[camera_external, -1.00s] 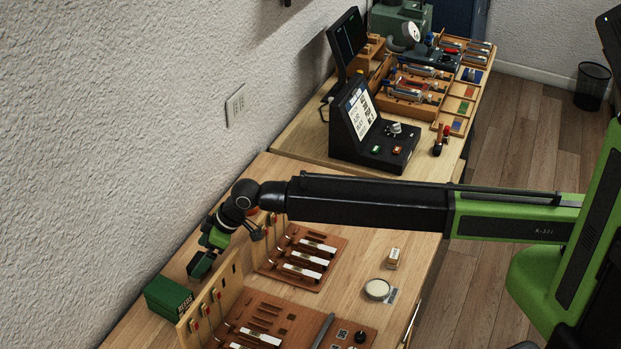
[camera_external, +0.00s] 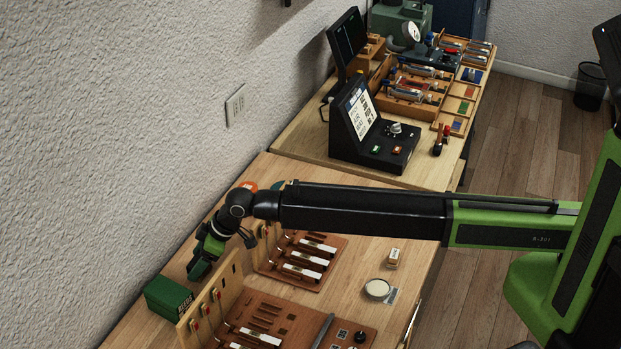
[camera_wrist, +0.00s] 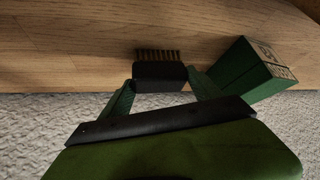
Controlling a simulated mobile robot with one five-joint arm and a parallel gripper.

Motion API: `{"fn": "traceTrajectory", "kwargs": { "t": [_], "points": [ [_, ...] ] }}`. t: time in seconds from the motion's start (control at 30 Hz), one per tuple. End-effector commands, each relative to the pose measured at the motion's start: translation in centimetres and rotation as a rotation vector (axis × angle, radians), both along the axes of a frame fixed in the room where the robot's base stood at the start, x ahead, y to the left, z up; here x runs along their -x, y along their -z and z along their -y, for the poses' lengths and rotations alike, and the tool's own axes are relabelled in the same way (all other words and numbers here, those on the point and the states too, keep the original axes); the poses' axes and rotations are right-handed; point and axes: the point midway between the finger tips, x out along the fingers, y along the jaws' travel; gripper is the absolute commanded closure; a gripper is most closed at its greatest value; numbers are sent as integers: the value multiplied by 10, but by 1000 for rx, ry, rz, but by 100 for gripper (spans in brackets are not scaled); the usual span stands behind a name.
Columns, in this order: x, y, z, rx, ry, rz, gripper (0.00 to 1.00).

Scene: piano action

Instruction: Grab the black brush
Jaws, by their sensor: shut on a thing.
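The black brush (camera_wrist: 160,74) shows in the wrist view as a dark block with a row of tan bristles along its far edge. My gripper (camera_wrist: 160,86) is shut on it, with one green finger at each side of the block. In the external view my gripper (camera_external: 198,268) is low over the back of the bench, near the wall and just above the green box. The brush cannot be made out there. I cannot tell whether the brush touches the bench.
A green box (camera_external: 168,298) stands close to the gripper; it also shows in the wrist view (camera_wrist: 252,70). Wooden boards with piano action parts (camera_external: 300,262) lie to the right. A round pale dish (camera_external: 377,289) and a black console (camera_external: 372,135) stand farther off. The wall (camera_external: 150,120) is close behind.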

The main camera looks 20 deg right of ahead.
Motion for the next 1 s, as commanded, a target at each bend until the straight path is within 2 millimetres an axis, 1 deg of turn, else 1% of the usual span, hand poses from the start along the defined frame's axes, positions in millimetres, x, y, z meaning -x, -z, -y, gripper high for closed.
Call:
{"fn": "traceTrajectory", "kwargs": {
  "t": [0.07, 0.17, 0.27, 0.4, 0.47, 0.7, 0.8, 0.9, 1.0],
  "points": [
    [0, -1, 0, 0, 0, 0, 69],
    [0, -9, 0, 0, 0, 0, 69],
    [0, -24, 0, 0, 0, 0, 69],
    [0, -52, 0, 0, 0, 0, 69],
    [-7, -56, 14, 0, 2, 0, 69],
    [-32, -89, 63, 0, 2, 0, 69],
    [-42, -101, 81, 0, 1, 0, 69],
    [-50, -107, 93, 0, 2, 0, 69],
    [-54, -110, 100, 0, 0, 0, 69]
  ]
}}
